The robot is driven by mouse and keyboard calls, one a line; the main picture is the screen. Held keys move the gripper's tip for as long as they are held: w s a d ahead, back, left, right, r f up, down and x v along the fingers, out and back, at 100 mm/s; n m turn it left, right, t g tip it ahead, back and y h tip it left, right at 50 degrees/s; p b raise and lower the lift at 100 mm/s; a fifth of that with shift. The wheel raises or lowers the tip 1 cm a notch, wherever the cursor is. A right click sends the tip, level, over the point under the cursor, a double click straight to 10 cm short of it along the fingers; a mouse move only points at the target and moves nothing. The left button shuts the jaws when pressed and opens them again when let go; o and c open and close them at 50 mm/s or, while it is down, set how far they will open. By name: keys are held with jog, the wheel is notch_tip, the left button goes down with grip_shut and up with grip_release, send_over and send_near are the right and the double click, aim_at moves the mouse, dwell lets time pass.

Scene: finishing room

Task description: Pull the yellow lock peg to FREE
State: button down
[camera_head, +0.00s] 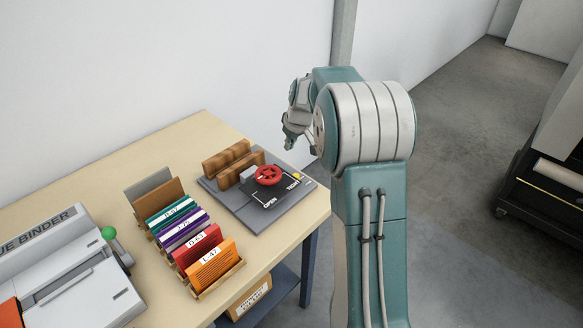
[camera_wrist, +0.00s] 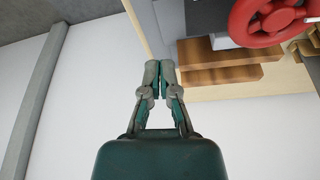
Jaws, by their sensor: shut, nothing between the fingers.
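A small yellow spot (camera_head: 297,176), which looks like the lock peg, shows at the right of a grey press base (camera_head: 240,213), beside the red handwheel (camera_head: 268,175). The dark plate under the wheel reads OPEN and what looks like TIGHT; I cannot read a FREE mark. My gripper (camera_head: 290,143) is above and behind the press, left of my forearm. In the wrist view my gripper (camera_wrist: 159,72) is shut and empty, apart from the press. The red handwheel (camera_wrist: 266,20) is partly visible at the upper right there; I cannot make out the peg.
Two wooden bars (camera_head: 228,158) stand at the press's back. A rack of coloured swatch books (camera_head: 193,238) sits left of it, then a white binder machine (camera_head: 75,275) with a green knob. A wall runs behind the table (camera_head: 100,180). A dark cart (camera_head: 545,185) stands far right.

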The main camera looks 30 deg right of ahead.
aim_at(298, 176)
jog(key=x, duration=0.9)
jog(key=shift+w+f, duration=0.15)
jog(key=shift+f, duration=0.25)
jog(key=shift+s+d+f, duration=0.1)
jog(key=shift+s+f, duration=0.05)
jog(key=shift+s, duration=0.05)
jog(key=s, duration=0.3)
jog(key=shift+s+d, duration=0.1)
jog(key=shift+d, duration=0.2)
jog(key=shift+s, duration=0.15)
jog(key=shift+s, duration=0.1)
jog(key=shift+s+d, duration=0.25)
jog(key=shift+s, duration=0.35)
jog(key=shift+s+d, duration=0.25)
jog(key=shift+s, duration=0.35)
